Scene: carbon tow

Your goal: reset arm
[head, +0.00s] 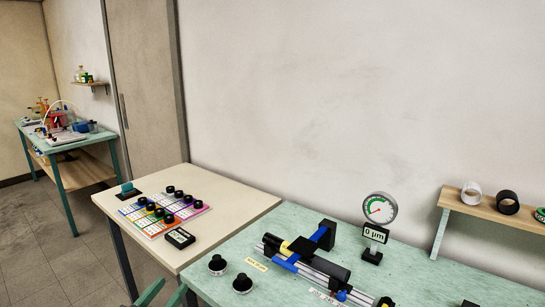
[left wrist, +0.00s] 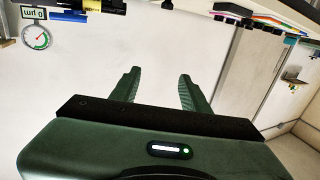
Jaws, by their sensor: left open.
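My left gripper shows in the left wrist view (left wrist: 158,88) with its two green fingers apart and nothing between them. In the head view only the green finger tips (head: 163,294) show, at the bottom edge, in front of the tables. The rest of the left arm is out of frame. My right gripper is in neither view.
A pale green table (head: 225,258) holds a rail device (head: 310,262), two black-topped knobs and a dial gauge (head: 380,208) reading 0 µm. A cream table (head: 120,190) carries coloured cards with black spools. A wall shelf (head: 480,208) is at right.

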